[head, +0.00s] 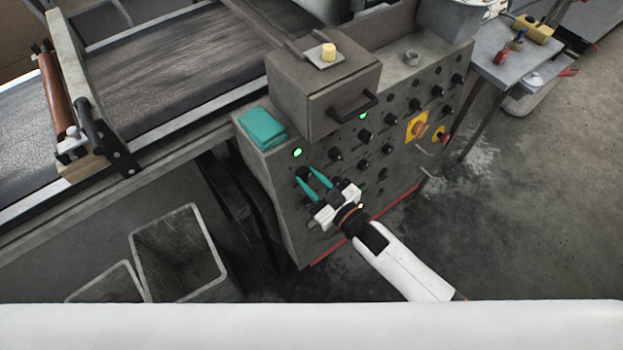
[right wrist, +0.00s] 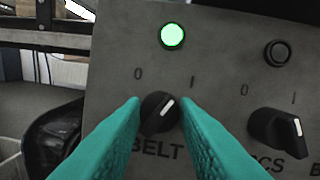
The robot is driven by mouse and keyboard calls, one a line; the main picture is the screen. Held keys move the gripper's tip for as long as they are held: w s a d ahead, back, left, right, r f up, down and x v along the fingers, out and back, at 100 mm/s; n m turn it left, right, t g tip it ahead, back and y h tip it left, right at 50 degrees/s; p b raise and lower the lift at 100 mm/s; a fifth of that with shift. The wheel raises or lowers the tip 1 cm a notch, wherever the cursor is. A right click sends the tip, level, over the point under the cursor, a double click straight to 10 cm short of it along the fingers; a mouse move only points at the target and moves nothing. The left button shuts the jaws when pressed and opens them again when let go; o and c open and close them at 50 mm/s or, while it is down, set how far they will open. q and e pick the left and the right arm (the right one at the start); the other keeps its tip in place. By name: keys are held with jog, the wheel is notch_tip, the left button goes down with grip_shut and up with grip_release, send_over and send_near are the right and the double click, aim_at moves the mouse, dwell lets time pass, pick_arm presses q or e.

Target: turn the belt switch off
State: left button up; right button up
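The belt switch is a black rotary knob (right wrist: 158,114) above the label BELT in the right wrist view. Its white mark points up and right, towards the I. A green lamp (right wrist: 172,35) glows above it, and this lamp (head: 297,152) is also lit in the head view. My right gripper (head: 311,174) is at the control panel's lower left, its teal fingers pointing at the knob. In the right wrist view the open fingers (right wrist: 161,104) stand on either side of the knob. I cannot tell whether either finger touches it. My left gripper is not in view.
A second knob (right wrist: 278,130) with an unlit lamp (right wrist: 277,52) is right of the belt switch. The panel (head: 290,215) carries several more knobs and a red emergency button on yellow (head: 418,128). A folded teal cloth (head: 262,129) lies on its top edge. Grey bins (head: 180,250) stand below left.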

jog(key=c, duration=0.3)
jog(key=shift+c, duration=0.2)
jog(key=n+g+p, duration=0.1)
jog(key=n+p, duration=0.1)
jog(key=n, duration=0.4)
jog(key=n+g+p, duration=0.1)
jog(key=n+p, duration=0.1)
jog(key=n, duration=0.4)
jog(key=shift+r+n+g, duration=0.15)
jog(key=shift+n+g, duration=0.25)
jog(key=o, duration=1)
jog(key=shift+c, duration=0.2)
